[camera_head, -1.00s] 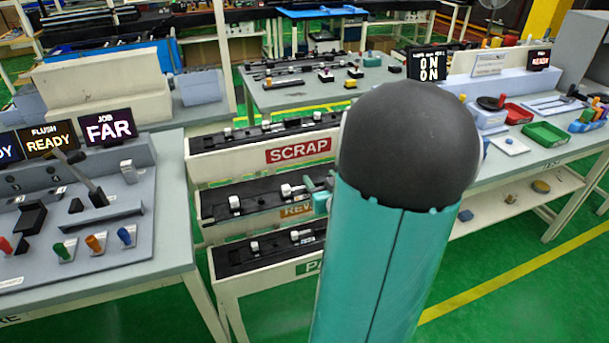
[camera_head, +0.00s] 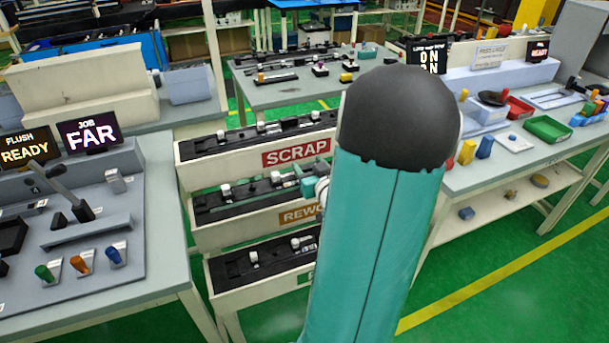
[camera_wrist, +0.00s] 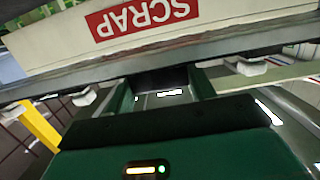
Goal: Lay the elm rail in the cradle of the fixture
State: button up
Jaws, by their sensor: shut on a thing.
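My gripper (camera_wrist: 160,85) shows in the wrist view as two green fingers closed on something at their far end. A pale narrow strip (camera_wrist: 270,78), which looks like the elm rail, runs out to the right at the fingers; its grasped part is hard to see. In the head view my teal arm with its dark round joint fills the middle and hides most of the gripper, whose small teal part shows beside the middle bin. No cradle can be made out with certainty; a grey table (camera_head: 290,95) at the back holds several dark fixtures.
Stacked bins labelled SCRAP (camera_head: 240,163), REWORK (camera_head: 240,235) and a partly hidden one stand close to my arm. A console (camera_head: 100,215) with a lever and a FAR display (camera_head: 88,134) is left. A bench with trays (camera_head: 548,128) is right. Green floor is open at lower right.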

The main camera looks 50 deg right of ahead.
jog(key=w+d+f, duration=0.3)
jog(key=f, duration=0.1)
jog(key=w+d+f, duration=0.4)
jog(key=shift+d, duration=0.2)
jog(key=shift+d+f, duration=0.15)
jog(key=shift+f, duration=1.55)
jog(key=shift+f, duration=0.15)
jog(key=o, duration=1.2)
